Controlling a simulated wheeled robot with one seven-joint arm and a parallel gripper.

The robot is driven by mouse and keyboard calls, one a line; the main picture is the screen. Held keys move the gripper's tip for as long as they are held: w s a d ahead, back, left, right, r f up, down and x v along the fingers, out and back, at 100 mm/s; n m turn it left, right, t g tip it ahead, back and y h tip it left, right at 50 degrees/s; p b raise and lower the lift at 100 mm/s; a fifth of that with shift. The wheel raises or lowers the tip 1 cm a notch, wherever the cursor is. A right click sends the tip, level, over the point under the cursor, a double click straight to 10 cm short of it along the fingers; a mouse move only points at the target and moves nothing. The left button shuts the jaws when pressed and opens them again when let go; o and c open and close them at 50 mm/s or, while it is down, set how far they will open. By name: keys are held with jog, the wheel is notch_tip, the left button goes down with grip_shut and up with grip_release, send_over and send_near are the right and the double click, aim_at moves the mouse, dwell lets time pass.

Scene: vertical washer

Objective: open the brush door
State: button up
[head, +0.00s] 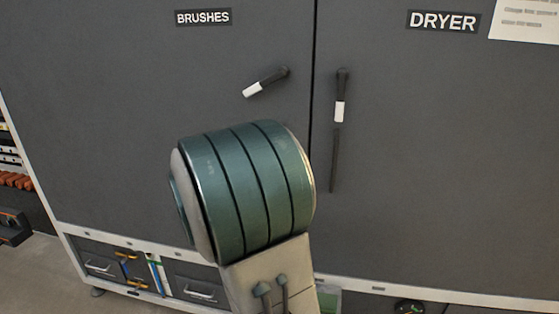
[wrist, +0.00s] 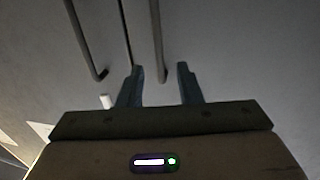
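The brush door (head: 120,110) is a dark grey panel under a BRUSHES label and looks closed. Its handle (head: 270,80) is tilted, with a white end pointing down and left. In the head view my arm's green joint covers the area below this handle and hides my gripper. In the wrist view my gripper (wrist: 160,82) is open, with two dark fingers apart. A dark rod (wrist: 157,40) on the door front ends between the fingertips in the picture; I cannot tell whether they touch. A second rod (wrist: 85,40) is left of the door seam.
The dryer door (head: 440,170) is to the right, past a narrow seam, with an upright handle (head: 340,112) and a dark rod below it. Drawers (head: 100,265) with tools sit at lower left. A shelf with orange items (head: 15,180) is at far left.

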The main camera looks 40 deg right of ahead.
jog(key=p+x, duration=0.1)
jog(key=x, duration=1.3)
jog(key=shift+s+p, duration=0.2)
jog(key=shift+p, duration=0.2)
grip_shut()
